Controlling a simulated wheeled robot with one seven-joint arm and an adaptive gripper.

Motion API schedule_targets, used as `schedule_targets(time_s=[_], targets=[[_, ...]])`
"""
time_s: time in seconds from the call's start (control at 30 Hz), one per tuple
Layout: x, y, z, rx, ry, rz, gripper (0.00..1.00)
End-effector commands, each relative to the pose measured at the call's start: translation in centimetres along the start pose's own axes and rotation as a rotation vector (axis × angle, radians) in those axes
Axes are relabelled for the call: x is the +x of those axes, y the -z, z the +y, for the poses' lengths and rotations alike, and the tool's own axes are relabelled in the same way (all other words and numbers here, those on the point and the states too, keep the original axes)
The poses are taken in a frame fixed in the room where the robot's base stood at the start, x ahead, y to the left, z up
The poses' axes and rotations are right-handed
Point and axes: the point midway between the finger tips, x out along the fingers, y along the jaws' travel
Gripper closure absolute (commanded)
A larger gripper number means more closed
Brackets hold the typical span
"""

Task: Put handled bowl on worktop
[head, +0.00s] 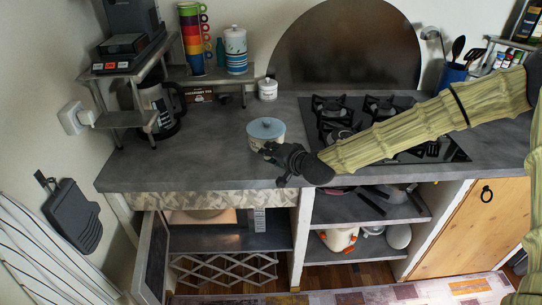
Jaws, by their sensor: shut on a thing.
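The handled bowl (266,129) looks like a small round pot, light blue on top and pale below, with a small dark spot in the middle of its top. It is upright over the grey worktop (205,165), left of the hob. My gripper (268,152) is at the bowl's front right side, shut on it. The dark fingers and wrist hide the bowl's lower right edge and any handle there. I cannot tell whether its base touches the worktop.
A black gas hob (440,145) lies to the right, partly under my arm. A white lidded jar (268,89) stands behind the bowl. A coffee maker (163,108) stands at the left. The worktop left of the bowl is clear.

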Motion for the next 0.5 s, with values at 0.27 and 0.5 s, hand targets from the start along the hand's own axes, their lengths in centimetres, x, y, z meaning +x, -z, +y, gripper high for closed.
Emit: schedule_targets(time_s=[0.27, 0.5], targets=[[0.7, -0.6, 1.2, 0.0, 0.002, 0.003, 1.0], [0.7, -0.6, 1.4, -0.001, 0.003, 0.003, 1.0]])
